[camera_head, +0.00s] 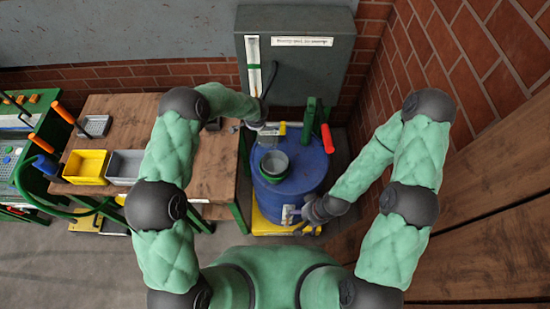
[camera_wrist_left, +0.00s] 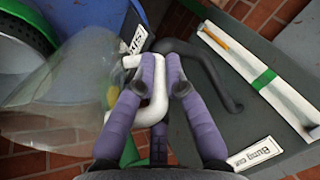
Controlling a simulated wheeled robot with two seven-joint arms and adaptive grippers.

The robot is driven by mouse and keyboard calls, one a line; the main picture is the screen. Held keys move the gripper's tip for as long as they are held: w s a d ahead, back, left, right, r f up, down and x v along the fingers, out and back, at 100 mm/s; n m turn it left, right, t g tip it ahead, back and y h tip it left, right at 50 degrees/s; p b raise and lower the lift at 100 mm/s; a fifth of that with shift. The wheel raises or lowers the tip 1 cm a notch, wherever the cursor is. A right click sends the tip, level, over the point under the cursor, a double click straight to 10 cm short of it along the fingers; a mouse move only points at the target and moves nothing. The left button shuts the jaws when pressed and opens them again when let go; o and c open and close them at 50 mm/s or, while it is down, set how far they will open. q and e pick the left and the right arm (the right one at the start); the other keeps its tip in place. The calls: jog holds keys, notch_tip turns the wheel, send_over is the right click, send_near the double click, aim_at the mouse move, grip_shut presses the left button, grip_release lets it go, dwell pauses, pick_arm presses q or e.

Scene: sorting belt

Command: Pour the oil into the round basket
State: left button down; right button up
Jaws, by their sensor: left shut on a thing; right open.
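The round basket (camera_head: 275,165), grey inside with a dark green rim, sits on top of the blue barrel (camera_head: 303,180). Part of its green rim shows at the upper left in the left wrist view (camera_wrist_left: 45,17). My left gripper (camera_wrist_left: 155,85) is shut on the white handle (camera_wrist_left: 153,106) of a clear jug (camera_wrist_left: 60,85). The jug is tilted near the basket, and I cannot make out the oil in it. In the head view my left gripper (camera_head: 264,128) is at the barrel's far side. My right gripper (camera_head: 294,213) is open at the barrel's near side.
A wooden table (camera_head: 120,115) with a yellow bin (camera_head: 86,166) and a grey bin (camera_head: 124,167) stands left of the barrel. A grey cabinet (camera_head: 300,70) is behind it. Brick walls close in behind and right.

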pick_arm(q)
jog(key=shift+w+a+f+g+p, duration=0.1)
jog(key=shift+w+f+g+p, duration=0.5)
jog(key=shift+p, duration=1.55)
jog(key=shift+w+f+g+p, duration=0.25)
jog(key=shift+g+p, duration=0.15)
jog(key=shift+p, duration=0.4)
jog(key=r+g+b, duration=0.1)
jog(key=b, duration=0.1)
jog(key=w+r+g+h+b, duration=0.1)
jog(key=b, duration=0.2)
jog(key=r+g+b, duration=0.1)
jog(key=b, duration=0.1)
jog(key=shift+w+a+r, duration=0.1)
jog(key=shift+w+r, duration=0.2)
jog(key=shift+r, duration=0.05)
